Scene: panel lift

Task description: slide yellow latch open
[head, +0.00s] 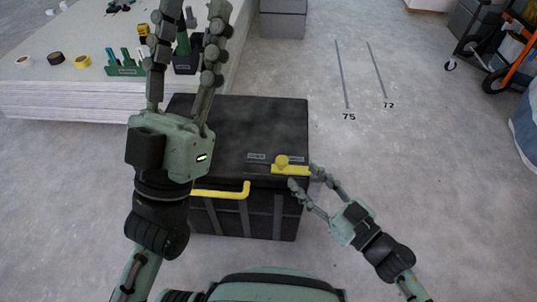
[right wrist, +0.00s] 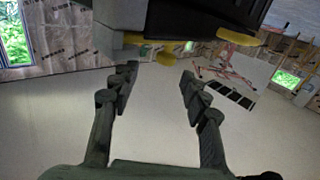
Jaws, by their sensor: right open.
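The yellow latch (head: 291,169) with its round knob (head: 281,160) lies on the top front right edge of a black lidded box (head: 228,125). My right gripper (head: 303,178) is open at the latch's right end, one finger in front and one behind; contact cannot be told. In the right wrist view the open fingers (right wrist: 158,80) have nothing between them, and a yellow rounded piece (right wrist: 165,58) shows just beyond their tips. My left gripper (head: 195,12) is raised over the box's left side, fingers apart and empty, tips near or past the top edge.
A yellow handle (head: 225,191) is on the box's front. A pale table (head: 50,85) with tape rolls and tools stands behind left. A grey box (head: 283,20) is at the back, an orange-framed cart (head: 505,65) at right. The floor right of the box is clear.

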